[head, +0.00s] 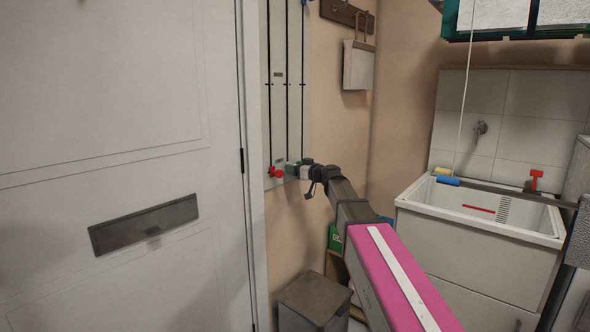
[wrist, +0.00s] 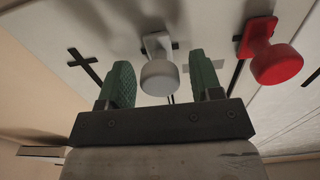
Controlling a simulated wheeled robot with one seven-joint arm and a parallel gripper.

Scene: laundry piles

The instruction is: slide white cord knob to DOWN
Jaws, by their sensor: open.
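The white cord knob (wrist: 160,72) shows in the wrist view as a pale round knob on a stem. It sits between the two green fingers of my gripper (wrist: 159,80), with a visible gap on each side. The fingers are open and straddle it without visibly pinching it. In the head view my gripper (head: 291,169) is at the low part of the cord panel (head: 279,100), just right of the red knob. There the white knob is hidden or cannot be told apart from my gripper.
The red knob (wrist: 276,62) is close beside my gripper, and it also shows in the head view (head: 275,172). A blue knob (head: 304,2) is high on the panel. A white door (head: 110,140) stands left. A sink (head: 480,231) and grey bin (head: 313,297) are right and below.

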